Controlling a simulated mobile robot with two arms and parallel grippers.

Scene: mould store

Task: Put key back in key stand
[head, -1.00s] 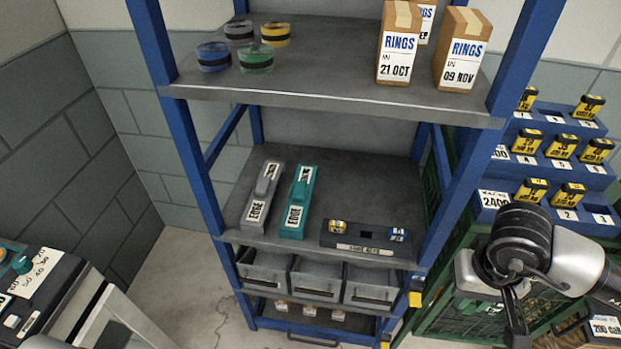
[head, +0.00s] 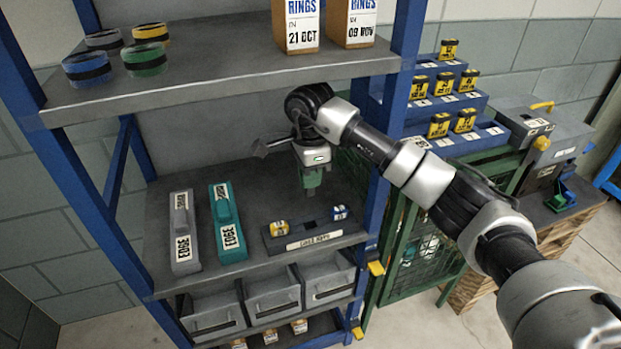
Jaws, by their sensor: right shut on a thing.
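The key stand (head: 272,244) is a low dark block with a label on its front, on the middle shelf. A yellow key (head: 279,228) stands in its left part and a blue key (head: 340,212) at its right end. A dark gap between them is empty. My right gripper (head: 311,184) points down above and behind the stand, apart from it. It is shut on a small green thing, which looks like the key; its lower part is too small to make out. My left gripper is not in view.
A grey edge tool (head: 182,224) and a teal edge tool (head: 228,230) lie left of the stand. The upper shelf (head: 215,88), with rings and boxes, overhangs the middle shelf. A blue post (head: 380,200) stands right of the stand. Grey bins (head: 272,292) sit below.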

